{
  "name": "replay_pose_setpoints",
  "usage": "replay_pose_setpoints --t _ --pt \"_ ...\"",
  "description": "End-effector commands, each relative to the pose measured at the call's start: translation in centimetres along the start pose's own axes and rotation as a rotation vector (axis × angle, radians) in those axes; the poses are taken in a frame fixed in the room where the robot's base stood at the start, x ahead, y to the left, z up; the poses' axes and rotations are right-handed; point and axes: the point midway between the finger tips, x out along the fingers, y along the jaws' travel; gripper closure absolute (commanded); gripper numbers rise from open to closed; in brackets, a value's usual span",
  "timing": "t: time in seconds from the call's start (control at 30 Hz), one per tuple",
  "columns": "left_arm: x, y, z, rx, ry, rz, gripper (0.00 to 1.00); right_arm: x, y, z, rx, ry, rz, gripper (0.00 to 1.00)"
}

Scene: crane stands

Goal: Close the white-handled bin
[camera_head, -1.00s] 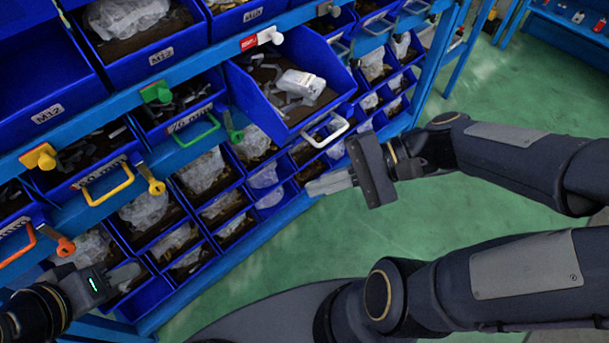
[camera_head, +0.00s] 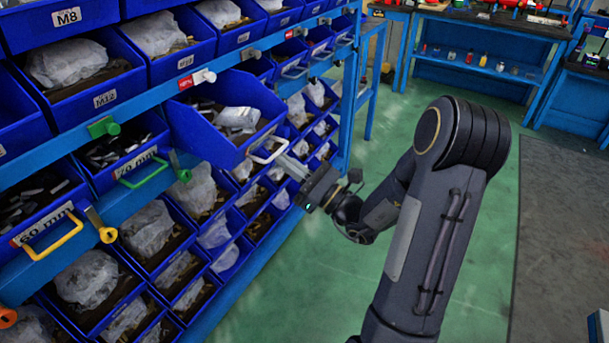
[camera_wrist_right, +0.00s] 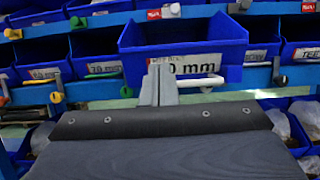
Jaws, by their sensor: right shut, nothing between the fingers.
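The white-handled bin (camera_head: 228,128) is blue and sticks out from the shelf, pulled forward and tilted down at the front, with bagged parts inside. Its white handle (camera_head: 269,150) is on its front lower edge. In the right wrist view the bin's front (camera_wrist_right: 185,45) faces me, with a label and the white handle (camera_wrist_right: 205,82) under it. My right gripper (camera_head: 284,162) is shut and empty, its fingertips close to the handle; in the right wrist view the fingers (camera_wrist_right: 159,78) stand in front of the label, beside the handle. I cannot tell whether they touch. My left gripper is out of view.
The bins with the green handle (camera_head: 142,173) and yellow handle (camera_head: 55,238) sit in the rack to the left. A white latch (camera_head: 203,76) is on the rail above the bin. Open green floor (camera_head: 300,280) lies to the right of the rack.

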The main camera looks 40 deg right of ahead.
Motion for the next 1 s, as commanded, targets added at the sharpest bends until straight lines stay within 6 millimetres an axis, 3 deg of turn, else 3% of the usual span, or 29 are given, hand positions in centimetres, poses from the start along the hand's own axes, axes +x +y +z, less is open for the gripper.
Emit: replay_pose_setpoints --t 0.1,0.33,1.0 --pt "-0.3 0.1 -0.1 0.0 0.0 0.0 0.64 2.6 0.1 0.1 0.0 -0.002 0.006 1.0" --pt "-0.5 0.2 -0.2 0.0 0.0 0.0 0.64 5.6 0.1 0.0 0.0 -0.001 0.003 1.0" --pt "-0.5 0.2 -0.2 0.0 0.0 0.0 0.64 6.3 0.1 -0.1 0.0 0.001 0.002 1.0"
